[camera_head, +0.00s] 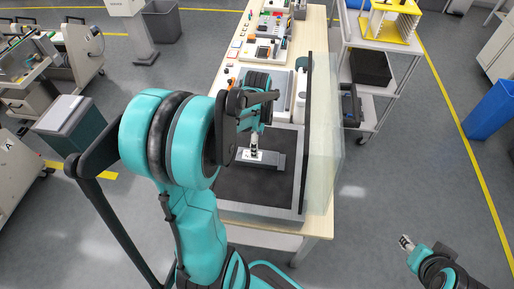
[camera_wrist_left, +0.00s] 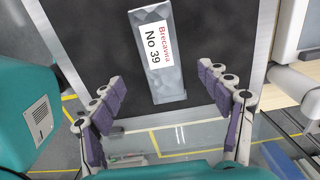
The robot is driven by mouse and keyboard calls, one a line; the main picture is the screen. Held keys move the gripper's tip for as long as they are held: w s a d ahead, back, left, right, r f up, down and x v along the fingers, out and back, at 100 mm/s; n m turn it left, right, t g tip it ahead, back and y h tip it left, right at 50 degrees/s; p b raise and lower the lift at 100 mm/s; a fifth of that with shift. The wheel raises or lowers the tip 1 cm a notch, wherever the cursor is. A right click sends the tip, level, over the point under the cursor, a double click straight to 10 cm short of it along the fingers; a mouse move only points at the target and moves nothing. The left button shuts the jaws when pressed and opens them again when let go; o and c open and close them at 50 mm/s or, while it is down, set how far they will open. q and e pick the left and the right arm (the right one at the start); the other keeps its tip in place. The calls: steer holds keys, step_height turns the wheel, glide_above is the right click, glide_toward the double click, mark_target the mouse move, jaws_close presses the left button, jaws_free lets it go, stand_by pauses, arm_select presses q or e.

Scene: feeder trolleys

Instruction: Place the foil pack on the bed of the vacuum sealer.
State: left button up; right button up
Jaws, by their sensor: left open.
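The foil pack (camera_head: 274,160) is a flat grey strip with a white label. It lies on the dark bed (camera_head: 250,190) of the vacuum sealer, whose clear lid (camera_head: 322,140) stands open at the right. In the left wrist view the pack (camera_wrist_left: 171,82) shows its label "No 39" against the dark bed (camera_wrist_left: 105,60). My left gripper (camera_head: 254,146) is over the bed near the label.
The wooden table (camera_head: 229,75) holds several devices (camera_head: 265,48) behind the sealer. A grey trolley (camera_head: 384,88) with a yellow rack (camera_head: 391,22) stands to the right. A blue bin (camera_head: 492,110) is at the far right. The floor around my right arm is clear.

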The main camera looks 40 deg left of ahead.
arm_select(q)
steer(key=shift+r+p, duration=0.3)
steer(key=shift+r, duration=1.45)
